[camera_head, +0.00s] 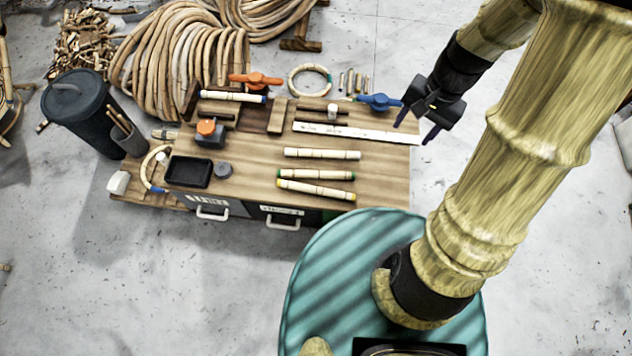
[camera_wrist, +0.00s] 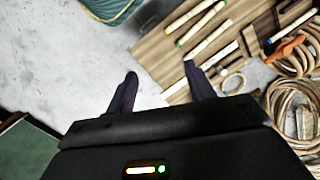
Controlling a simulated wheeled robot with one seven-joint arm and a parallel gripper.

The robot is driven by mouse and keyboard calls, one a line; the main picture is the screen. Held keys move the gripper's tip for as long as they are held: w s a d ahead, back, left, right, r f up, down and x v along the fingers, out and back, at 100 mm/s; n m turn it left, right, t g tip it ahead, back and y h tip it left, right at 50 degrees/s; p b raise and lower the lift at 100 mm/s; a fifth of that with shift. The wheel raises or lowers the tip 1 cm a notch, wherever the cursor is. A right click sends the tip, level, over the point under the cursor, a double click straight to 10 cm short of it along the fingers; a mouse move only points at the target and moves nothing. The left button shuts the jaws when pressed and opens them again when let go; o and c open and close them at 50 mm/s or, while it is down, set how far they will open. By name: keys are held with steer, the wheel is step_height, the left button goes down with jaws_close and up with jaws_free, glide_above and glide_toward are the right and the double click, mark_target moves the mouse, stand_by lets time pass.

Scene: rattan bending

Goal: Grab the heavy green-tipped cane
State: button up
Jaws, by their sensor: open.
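The green-tipped cane (camera_head: 316,174) lies flat on the wooden bench, the middle of three short pale canes set nearly parallel. A plain-ended cane (camera_head: 322,154) lies just behind it and a yellow-tipped cane (camera_head: 317,189) just in front. My gripper (camera_head: 416,125) is open and empty, above and beyond the bench's right end, well apart from the canes. In the wrist view the open fingers (camera_wrist: 160,70) point toward the bench edge. The green-tipped cane (camera_wrist: 203,22) shows there at the upper right, small. The frames do not show its weight.
The bench (camera_head: 385,185) also holds a white ruler (camera_head: 355,132), a blue clamp (camera_head: 378,102), an orange clamp (camera_head: 255,79) and a black tray (camera_head: 188,171). Rattan coils (camera_head: 180,60) lie behind. A dark bin (camera_head: 80,115) stands left.

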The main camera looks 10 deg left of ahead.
steer(key=w+f+m+g+y+b, duration=0.1)
steer(key=w+f+m+y+b, duration=0.2)
steer(key=f+b, duration=0.8)
steer(key=w+f+m+g+y+b, duration=0.15)
steer(key=f+m+y+b, duration=0.35)
steer(key=f, duration=0.9)
steer(key=m+t+y+b, duration=0.3)
steer(key=m+y+b, duration=0.1)
steer(key=b, duration=0.9)
glide_toward(346, 174)
steer(key=v, duration=0.5)
steer(key=shift+d+r, duration=0.2)
steer(key=shift+r, duration=0.15)
steer(key=shift+w+r, duration=0.1)
steer(key=shift+a, duration=0.1)
steer(key=shift+g+h, duration=0.25)
steer(key=shift+h, duration=0.05)
steer(key=b+x, duration=0.5)
steer(key=x, duration=0.6)
steer(key=shift+a+f+b, duration=0.3)
steer(key=shift+a+r, duration=0.1)
steer(key=shift+a, duration=0.1)
steer(key=shift+a, duration=0.1)
